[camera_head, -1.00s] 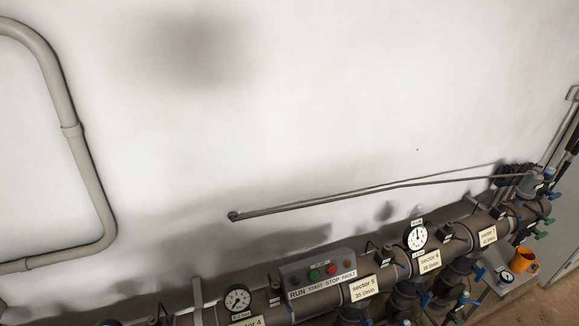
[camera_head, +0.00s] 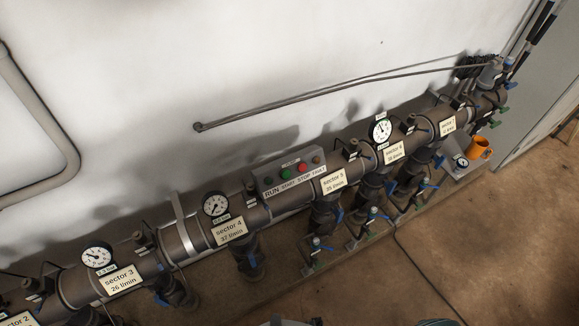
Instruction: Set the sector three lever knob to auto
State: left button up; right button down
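The sector 3 label (camera_head: 120,280) is on the dark manifold pipe (camera_head: 190,238) at the lower left. A round gauge (camera_head: 97,256) sits just above the label. A small dark valve head (camera_head: 142,240) stands on the pipe right of the gauge, and a branch with a blue handle (camera_head: 163,298) hangs below the pipe. I cannot tell which part is the lever knob, and no auto marking or setting is readable. Neither of my grippers can be made out; only slivers of unclear parts show at the bottom edge.
The manifold runs diagonally along the white wall (camera_head: 250,60). A control box (camera_head: 290,175) with green and red buttons sits near the sector 4 (camera_head: 229,229) and sector 5 labels. A cable crosses the brown floor (camera_head: 360,275), which looks mostly clear.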

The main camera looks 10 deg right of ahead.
aim_at(160, 265)
jog(key=u, duration=1.4)
